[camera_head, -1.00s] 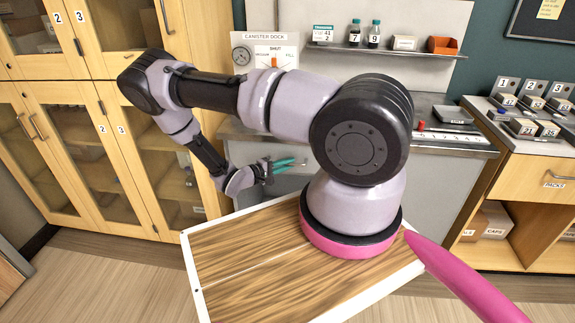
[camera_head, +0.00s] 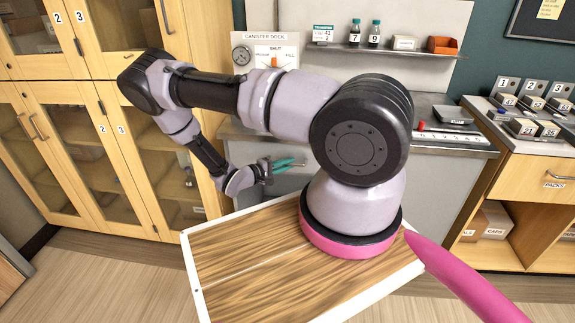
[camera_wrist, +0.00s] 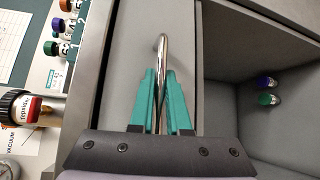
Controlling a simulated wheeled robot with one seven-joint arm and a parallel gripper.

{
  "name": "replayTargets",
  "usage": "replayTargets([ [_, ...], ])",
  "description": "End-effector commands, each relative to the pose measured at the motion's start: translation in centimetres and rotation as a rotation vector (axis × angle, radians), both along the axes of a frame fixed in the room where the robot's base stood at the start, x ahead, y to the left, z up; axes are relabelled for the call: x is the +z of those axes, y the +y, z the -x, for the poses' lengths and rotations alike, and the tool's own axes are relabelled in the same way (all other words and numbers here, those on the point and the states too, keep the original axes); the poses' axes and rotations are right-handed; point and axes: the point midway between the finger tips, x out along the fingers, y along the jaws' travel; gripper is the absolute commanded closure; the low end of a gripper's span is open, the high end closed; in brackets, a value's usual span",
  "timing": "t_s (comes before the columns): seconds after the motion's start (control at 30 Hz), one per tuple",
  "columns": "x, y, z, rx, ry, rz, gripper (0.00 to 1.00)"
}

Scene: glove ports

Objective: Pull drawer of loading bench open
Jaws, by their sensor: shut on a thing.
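The loading bench (camera_head: 440,178) is grey and stands behind my arm in the head view. A grey front panel (camera_wrist: 125,75) of the bench fills the middle of the wrist view and carries a curved metal bar handle (camera_wrist: 162,48). My gripper (camera_wrist: 160,75) has teal fingers closed on this handle, one on each side of it. In the head view my gripper (camera_head: 290,163) is low at the bench's front, left of centre. The part of the handle between the fingers is mostly hidden.
An open grey compartment (camera_wrist: 230,100) beside the handle panel holds vials with purple (camera_wrist: 266,83) and green caps (camera_wrist: 268,99). A canister dock (camera_head: 266,52) is above the bench. Glass-fronted cabinets (camera_head: 95,130) stand left; a wooden packs unit (camera_head: 540,180) stands right.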

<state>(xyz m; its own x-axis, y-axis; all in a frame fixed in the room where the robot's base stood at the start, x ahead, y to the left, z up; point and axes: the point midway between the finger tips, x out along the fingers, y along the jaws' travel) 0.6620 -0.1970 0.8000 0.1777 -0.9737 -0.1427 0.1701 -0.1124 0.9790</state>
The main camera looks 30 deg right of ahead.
Motion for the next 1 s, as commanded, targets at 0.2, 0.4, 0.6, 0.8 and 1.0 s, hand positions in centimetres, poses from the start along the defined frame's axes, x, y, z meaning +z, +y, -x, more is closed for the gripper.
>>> replayTargets([
  [0.2, -0.1, 0.1, 0.0, 0.002, 0.000, -0.002, 1.00],
  [0.4, -0.1, 0.3, 0.2, 0.002, 0.001, -0.002, 1.00],
  [0.6, -0.1, 1.5, 1.9, 0.005, 0.003, -0.002, 1.00],
  [0.8, -0.1, 4.0, 5.6, 0.006, 0.004, -0.002, 1.00],
  [1.0, -0.1, 7.1, 10.2, 0.008, 0.004, -0.002, 1.00],
])
